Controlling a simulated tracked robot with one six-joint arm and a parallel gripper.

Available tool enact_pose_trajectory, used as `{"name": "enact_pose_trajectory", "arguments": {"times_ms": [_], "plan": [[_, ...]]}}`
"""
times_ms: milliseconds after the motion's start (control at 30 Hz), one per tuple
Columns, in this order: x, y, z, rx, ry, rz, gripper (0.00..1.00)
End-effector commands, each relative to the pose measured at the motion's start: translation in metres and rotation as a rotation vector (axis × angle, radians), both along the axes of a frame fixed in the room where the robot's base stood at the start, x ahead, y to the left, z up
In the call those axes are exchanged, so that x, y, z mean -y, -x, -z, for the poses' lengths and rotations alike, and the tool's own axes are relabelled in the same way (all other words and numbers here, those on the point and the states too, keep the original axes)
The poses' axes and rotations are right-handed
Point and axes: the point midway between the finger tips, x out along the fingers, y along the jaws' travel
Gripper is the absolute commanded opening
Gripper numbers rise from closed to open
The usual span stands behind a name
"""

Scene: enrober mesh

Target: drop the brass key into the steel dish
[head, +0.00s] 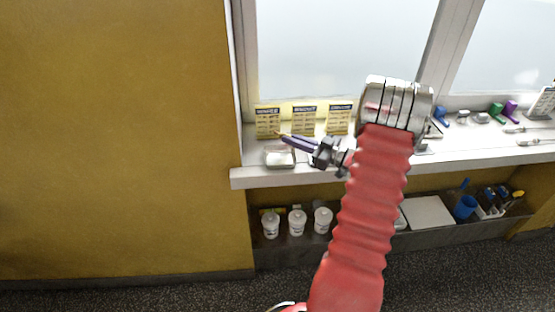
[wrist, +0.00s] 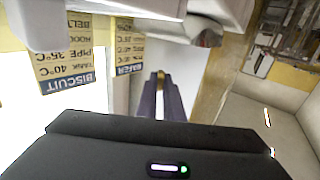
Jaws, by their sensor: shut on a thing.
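My gripper (head: 286,138) reaches left over the window sill, its dark purple fingers closed together. In the wrist view the fingers (wrist: 160,98) are shut on a small brass-coloured piece, the brass key (wrist: 160,77). Only a little of it shows between the fingertips; the rest is hidden. The steel dish (head: 279,157) sits on the sill near its left end, just below the fingertips in the head view. The fingertips appear above the dish and apart from it.
Yellow label cards (head: 267,122) stand along the back of the sill (head: 300,174), close behind the fingers. White lidded tubs (head: 297,222) stand on a lower shelf. Small coloured items (head: 495,112) lie farther right on the sill.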

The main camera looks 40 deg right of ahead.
Motion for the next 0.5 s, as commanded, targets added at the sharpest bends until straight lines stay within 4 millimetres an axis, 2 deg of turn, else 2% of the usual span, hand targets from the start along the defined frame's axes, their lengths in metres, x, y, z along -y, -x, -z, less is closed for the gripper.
{"name": "enact_pose_trajectory", "arguments": {"times_ms": [400,433,500], "plan": [[0.0004,0.0004,0.0055,0.001,0.000,0.001,0.00],[0.0005,0.0005,0.0055,0.000,0.000,0.001,0.09],[0.0006,0.0005,0.0055,0.000,0.000,0.001,0.14]]}}
